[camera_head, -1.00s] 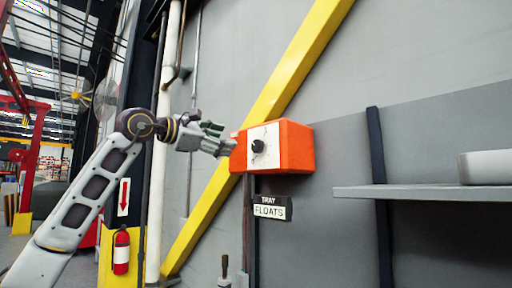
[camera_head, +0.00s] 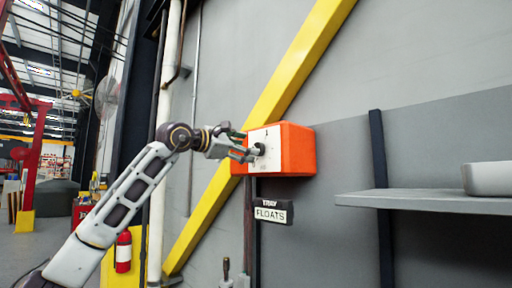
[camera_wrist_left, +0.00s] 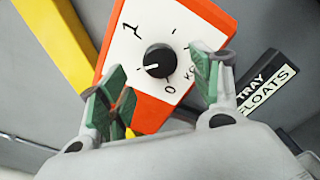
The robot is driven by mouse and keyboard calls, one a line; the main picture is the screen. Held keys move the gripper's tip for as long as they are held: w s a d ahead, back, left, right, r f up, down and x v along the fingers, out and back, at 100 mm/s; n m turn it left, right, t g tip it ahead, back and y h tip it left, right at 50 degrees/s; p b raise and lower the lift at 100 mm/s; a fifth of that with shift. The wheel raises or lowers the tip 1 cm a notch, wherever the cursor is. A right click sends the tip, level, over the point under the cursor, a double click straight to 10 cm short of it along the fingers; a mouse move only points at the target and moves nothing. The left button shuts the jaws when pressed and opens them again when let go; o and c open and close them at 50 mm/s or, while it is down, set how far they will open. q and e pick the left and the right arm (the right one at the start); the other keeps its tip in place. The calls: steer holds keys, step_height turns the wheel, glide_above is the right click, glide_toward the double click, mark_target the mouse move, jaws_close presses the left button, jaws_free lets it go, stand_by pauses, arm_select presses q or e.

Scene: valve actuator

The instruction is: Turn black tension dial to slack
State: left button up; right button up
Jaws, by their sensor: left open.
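The black dial (camera_head: 260,149) is a round knob on the white face plate (camera_head: 271,136) of an orange box (camera_head: 299,150) on the wall. In the left wrist view the dial (camera_wrist_left: 160,61) has a white pointer line on its left side, and a "0" and "KG" are printed nearby. My left gripper (camera_head: 250,150) is open with its fingertips at the dial in the head view. In the left wrist view its green-padded fingers (camera_wrist_left: 161,80) are on either side of the dial, apart from it.
A "TRAY FLOATS" label (camera_head: 272,211) is below the box. A yellow diagonal beam (camera_head: 290,75) runs behind the box. A grey shelf (camera_head: 430,199) with a pale tray (camera_head: 490,178) projects at right. A fire extinguisher (camera_head: 123,252) is at lower left.

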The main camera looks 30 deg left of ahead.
arm_select(q)
steer(key=p+x, duration=0.1)
steer(key=x, duration=0.4)
steer(key=shift+w, duration=0.2)
steer(key=c, duration=1)
steer(key=shift+c, duration=0.2)
